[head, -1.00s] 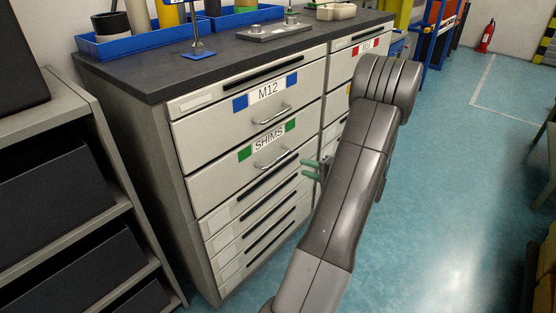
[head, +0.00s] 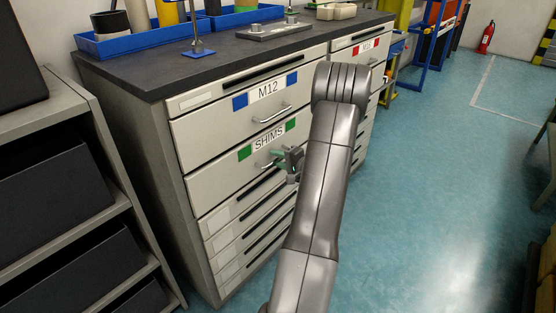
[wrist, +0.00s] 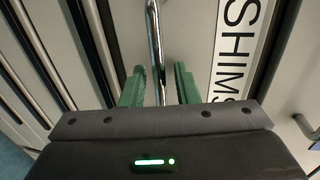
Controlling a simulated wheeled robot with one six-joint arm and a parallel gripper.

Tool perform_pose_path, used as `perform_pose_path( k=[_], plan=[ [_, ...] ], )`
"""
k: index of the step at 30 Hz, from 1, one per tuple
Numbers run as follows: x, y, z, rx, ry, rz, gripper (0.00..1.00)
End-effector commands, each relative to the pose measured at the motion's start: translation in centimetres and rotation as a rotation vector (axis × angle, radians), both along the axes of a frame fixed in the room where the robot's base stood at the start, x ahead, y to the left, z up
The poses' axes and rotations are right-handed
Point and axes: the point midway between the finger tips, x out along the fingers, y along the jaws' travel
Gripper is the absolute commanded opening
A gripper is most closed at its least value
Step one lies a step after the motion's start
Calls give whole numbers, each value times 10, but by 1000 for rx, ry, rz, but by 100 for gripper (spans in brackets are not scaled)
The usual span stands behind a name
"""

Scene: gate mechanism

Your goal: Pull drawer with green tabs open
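The drawer with green tabs (head: 217,180) is labelled SHIMS and sits flush in the grey cabinet, below the M12 drawer with blue tabs. Its green tabs (head: 245,152) flank the label. My gripper (head: 279,160) is at the right part of its handle in the head view. In the wrist view the chrome bar handle (wrist: 155,45) runs down between the two green fingers of my gripper (wrist: 160,88). The fingers are apart, with gaps beside the bar. The SHIMS label (wrist: 236,50) lies right of the handle there.
The M12 drawer (head: 215,127) above has its own handle. Slim drawers (head: 240,235) lie below. A dark worktop (head: 150,75) carries blue trays and fixtures. A shelf with dark bins (head: 70,115) stands at the left. The blue-green floor (head: 430,200) is clear at the right.

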Motion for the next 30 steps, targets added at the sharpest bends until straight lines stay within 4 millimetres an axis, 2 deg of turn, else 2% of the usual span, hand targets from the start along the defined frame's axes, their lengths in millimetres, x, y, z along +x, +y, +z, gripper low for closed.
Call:
perform_pose_path(
  k=[3, 7, 15, 20, 26, 30],
  plan=[
    [0, 0, 0, 0, 0, 0, 26],
    [0, 0, 0, 0, 0, 0, 0],
    [-1, -1, 0, 0, 0, -1, 0],
    [-6, -9, -2, -1, 0, -3, 0],
    [-25, -37, -4, -1, 0, -6, 0],
    [-46, -66, -5, -2, -1, -6, 0]
  ],
)
